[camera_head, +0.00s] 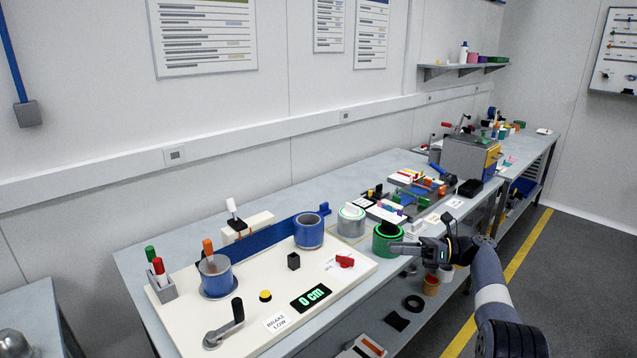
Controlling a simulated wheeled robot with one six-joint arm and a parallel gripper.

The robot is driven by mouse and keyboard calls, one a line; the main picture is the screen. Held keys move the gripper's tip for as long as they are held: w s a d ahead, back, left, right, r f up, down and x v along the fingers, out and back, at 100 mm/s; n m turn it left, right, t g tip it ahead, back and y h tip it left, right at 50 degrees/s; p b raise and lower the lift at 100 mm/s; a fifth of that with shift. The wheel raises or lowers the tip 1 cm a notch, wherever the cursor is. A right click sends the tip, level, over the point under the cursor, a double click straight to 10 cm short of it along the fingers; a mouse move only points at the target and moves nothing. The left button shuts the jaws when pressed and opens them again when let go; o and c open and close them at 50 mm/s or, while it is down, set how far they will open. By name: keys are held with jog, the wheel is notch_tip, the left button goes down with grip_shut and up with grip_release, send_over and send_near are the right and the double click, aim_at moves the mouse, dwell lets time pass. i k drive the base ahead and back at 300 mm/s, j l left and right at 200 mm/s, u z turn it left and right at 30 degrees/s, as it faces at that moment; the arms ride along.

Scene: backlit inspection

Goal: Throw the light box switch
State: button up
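I cannot tell for sure which object is the light box switch. A red rocker or knob (345,261) sits on a small white plate on the right of a white panel (350,286). A white-tipped lever (232,207) stands on a beige block (258,219) behind a blue strip. My gripper (393,247) is at the table's front edge, pointing left, just in front of a green-and-black can (386,232). It is right of the red knob and apart from it. Its finger gap is too small to make out, and I see nothing held.
A clear green-rimmed jar (350,223) stands left of the can. Tools crowd the bench (455,205) farther right.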

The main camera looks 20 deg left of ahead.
aim_at(230, 204)
jog(key=i+z, duration=0.35)
jog(key=i, duration=1)
jog(key=i+u, duration=0.2)
jog(key=u, duration=0.25)
jog(key=i+u, duration=0.2)
jog(key=u, duration=0.3)
jog(key=i+l+u, duration=0.1)
jog(key=u, duration=0.35)
jog(key=i+u, duration=0.2)
jog(key=u, duration=0.15)
jog(key=i+u, duration=0.15)
jog(key=u, duration=0.15)
jog(key=i+l+u, duration=0.1)
jog(key=u, duration=0.25)
jog(key=i+l, duration=0.05)
jog(key=i, duration=0.05)
